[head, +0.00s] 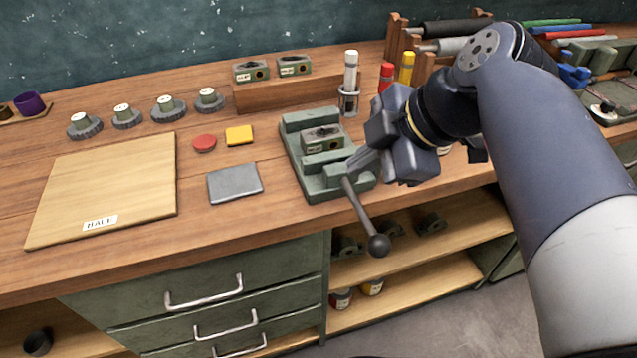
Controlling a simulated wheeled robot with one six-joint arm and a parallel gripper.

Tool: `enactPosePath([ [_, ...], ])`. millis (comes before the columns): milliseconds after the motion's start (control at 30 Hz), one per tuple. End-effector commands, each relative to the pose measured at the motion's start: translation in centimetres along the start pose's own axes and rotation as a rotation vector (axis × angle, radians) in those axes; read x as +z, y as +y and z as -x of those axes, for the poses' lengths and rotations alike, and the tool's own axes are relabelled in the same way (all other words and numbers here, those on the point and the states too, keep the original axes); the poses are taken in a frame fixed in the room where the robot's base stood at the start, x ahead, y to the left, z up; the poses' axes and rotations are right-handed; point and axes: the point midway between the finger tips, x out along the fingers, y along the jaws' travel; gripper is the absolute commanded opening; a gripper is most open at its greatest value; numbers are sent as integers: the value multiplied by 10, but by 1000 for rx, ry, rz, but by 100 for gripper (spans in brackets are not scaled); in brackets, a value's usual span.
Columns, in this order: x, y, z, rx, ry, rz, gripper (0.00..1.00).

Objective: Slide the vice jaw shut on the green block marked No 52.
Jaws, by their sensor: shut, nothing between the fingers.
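The green vice (300,127) stands on the wooden bench near its front edge. A green block (323,138) with a small white label and a dark hole sits in it, between the rear jaw and the sliding front jaw (333,176); the label is too small to read for sure. I cannot tell whether the front jaw touches the block. A handle with a dark ball end (378,245) slants down from the vice past the bench edge. My gripper (358,165) is shut and empty, with its fingertips at the right side of the front jaw, touching or very close to it.
Two similar labelled blocks (294,66) rest on a wooden riser behind the vice. A glass holder with a white marker (350,75) stands behind right. A grey plate (234,184), a wooden board (110,185) and red and yellow pieces lie left. Free bench shows between plate and vice.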

Motion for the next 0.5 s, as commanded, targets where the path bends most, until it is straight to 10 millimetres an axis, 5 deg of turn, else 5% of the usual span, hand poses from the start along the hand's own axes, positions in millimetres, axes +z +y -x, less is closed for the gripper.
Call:
enactPosePath([
  [267, -1, -3, -21, 8, 4, 0, 0],
  [500, -1, -3, -72, 4, 4, 1, 0],
])
